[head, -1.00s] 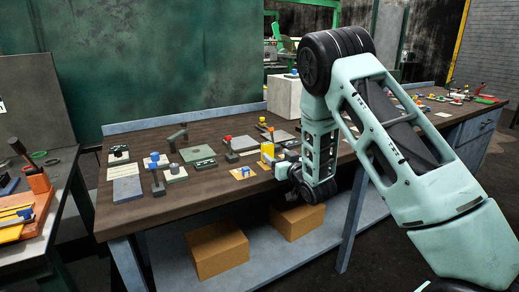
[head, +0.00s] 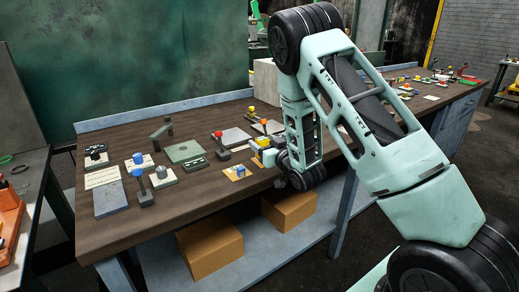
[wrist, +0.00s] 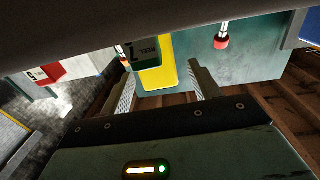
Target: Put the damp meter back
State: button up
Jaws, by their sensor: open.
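My gripper (head: 264,156) is low over the front of the long brown workbench. In the wrist view its two fingers (wrist: 162,82) stand apart with a gap between them. A yellow piece (wrist: 154,76) lies in line with that gap, below a dark green block (wrist: 143,53) with pale lettering. I cannot tell whether a finger touches either one. In the head view a yellow item (head: 264,141) shows right beside my gripper, partly covered by it. No item is clearly marked as the damp meter, so I cannot say for sure which it is.
The workbench (head: 150,215) holds several plates, knobs and small blocks, among them a grey slab (head: 110,199) and a green plate (head: 184,151). Cardboard boxes (head: 210,249) sit on the shelf below.

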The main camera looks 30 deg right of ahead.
jog(key=c, duration=1.3)
jog(key=shift+r, duration=0.1)
